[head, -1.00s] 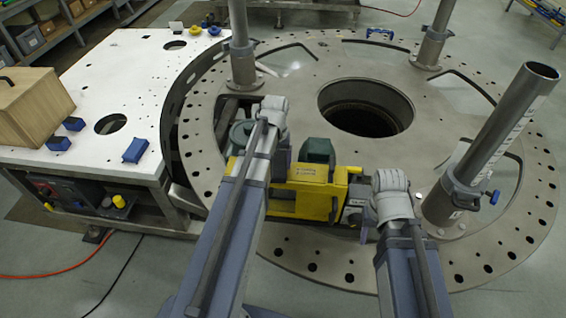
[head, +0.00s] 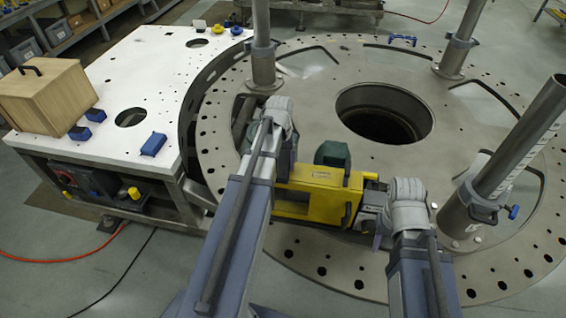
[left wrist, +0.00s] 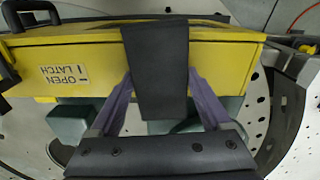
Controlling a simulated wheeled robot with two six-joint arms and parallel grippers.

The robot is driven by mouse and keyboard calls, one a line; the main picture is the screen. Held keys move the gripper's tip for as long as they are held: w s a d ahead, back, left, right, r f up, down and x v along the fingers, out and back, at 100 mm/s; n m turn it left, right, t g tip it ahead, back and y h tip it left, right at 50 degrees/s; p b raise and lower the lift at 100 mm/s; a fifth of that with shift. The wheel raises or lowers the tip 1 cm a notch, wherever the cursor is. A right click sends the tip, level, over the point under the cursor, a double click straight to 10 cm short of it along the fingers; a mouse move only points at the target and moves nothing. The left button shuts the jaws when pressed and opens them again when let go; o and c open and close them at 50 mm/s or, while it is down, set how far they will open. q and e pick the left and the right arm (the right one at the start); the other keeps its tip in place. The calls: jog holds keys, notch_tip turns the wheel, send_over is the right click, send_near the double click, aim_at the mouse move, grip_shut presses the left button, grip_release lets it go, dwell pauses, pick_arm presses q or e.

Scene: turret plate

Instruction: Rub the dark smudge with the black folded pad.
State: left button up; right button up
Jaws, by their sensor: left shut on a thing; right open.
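The black folded pad (left wrist: 157,70) shows in the left wrist view, held between the purple fingers of my left gripper (left wrist: 160,92), which is shut on it. The pad stands out in front of a yellow case (left wrist: 80,60) marked "OPEN LATCH"; I cannot tell whether they touch. In the head view my left arm hides the left gripper and the pad. My right gripper (head: 373,218) is open beside the right end of the yellow case (head: 335,196), mostly hidden by my right wrist. I cannot make out the dark smudge in either view.
The large round metal plate (head: 300,105) has a wide central hole (head: 385,112) and upright posts (head: 262,45). A white table (head: 165,85) at left holds a wooden box (head: 48,95) and blue blocks (head: 153,144). A green object (head: 332,153) stands behind the case.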

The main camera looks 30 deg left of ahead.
pick_arm(q)
jog(key=shift+s+a, duration=0.25)
jog(key=shift+a, duration=0.65)
jog(key=shift+s+a, duration=0.25)
jog(key=shift+a, duration=0.65)
jog(key=shift+f, duration=0.15)
jog(key=shift+c, duration=0.5)
jog(key=shift+d, duration=0.1)
jog(key=shift+w+d, duration=0.1)
jog(key=shift+d, duration=0.4)
jog(key=shift+w+d, duration=0.25)
jog(key=shift+d, duration=0.4)
jog(key=shift+w+d, duration=0.2)
jog(key=shift+d, duration=0.4)
jog(key=shift+d, duration=0.1)
jog(key=shift+w+d, duration=0.2)
jog(key=shift+d, duration=0.65)
jog(key=shift+w+d, duration=0.2)
jog(key=shift+d, duration=0.65)
